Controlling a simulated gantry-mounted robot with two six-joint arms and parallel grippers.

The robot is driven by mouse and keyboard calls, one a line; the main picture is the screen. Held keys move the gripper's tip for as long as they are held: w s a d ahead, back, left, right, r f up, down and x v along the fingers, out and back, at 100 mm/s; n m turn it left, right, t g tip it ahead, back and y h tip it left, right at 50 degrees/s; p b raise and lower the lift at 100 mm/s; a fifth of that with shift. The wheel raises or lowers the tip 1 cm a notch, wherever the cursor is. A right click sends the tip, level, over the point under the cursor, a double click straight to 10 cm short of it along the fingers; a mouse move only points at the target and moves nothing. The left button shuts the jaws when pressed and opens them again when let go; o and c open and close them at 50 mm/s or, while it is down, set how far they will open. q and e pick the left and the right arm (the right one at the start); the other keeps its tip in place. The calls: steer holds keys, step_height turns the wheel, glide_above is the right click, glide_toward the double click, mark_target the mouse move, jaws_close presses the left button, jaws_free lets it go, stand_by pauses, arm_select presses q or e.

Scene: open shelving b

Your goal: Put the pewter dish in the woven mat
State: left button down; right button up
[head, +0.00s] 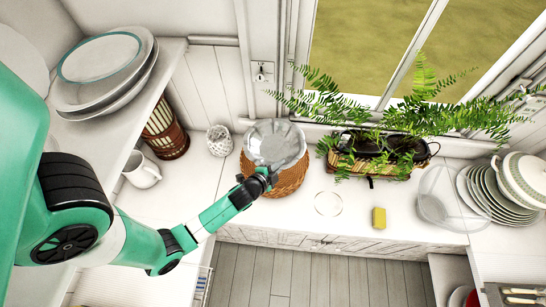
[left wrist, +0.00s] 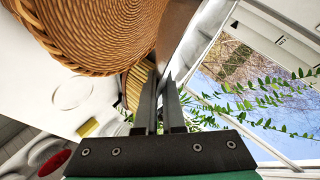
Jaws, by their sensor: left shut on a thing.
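The pewter dish (head: 275,143) is a round, shiny grey dish in the head view. My left gripper (head: 267,176) is shut on its near rim. The woven mat (head: 291,184) is a round tan wicker piece on the white counter, and the dish covers much of it from above. Whether the dish touches the mat I cannot tell. In the left wrist view the woven mat (left wrist: 95,30) fills the upper left, beside the fingers (left wrist: 160,105). A brownish strip at the fingertips there may be the dish seen edge-on. My right gripper is not in view.
A planter with ferns (head: 385,150) stands right of the mat at the window. A small white knitted-looking pot (head: 219,141) stands close on the left. A yellow sponge (head: 379,218) and a glass bowl (head: 440,200) lie to the right. Stacked plates (head: 100,75) sit on the left shelf.

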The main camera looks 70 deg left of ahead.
arm_select(q)
steer(key=b, duration=0.2)
glide_above(280, 176)
steer(key=d, duration=0.1)
steer(key=f, duration=0.4)
steer(key=shift+s+d+f, duration=0.1)
steer(key=shift+s+d, duration=0.05)
steer(key=shift+s, duration=0.1)
steer(key=shift+f+b, duration=1.3)
steer(key=shift+f, duration=0.55)
steer(key=shift+f, duration=0.25)
steer(key=c, duration=1.3)
jaws_free()
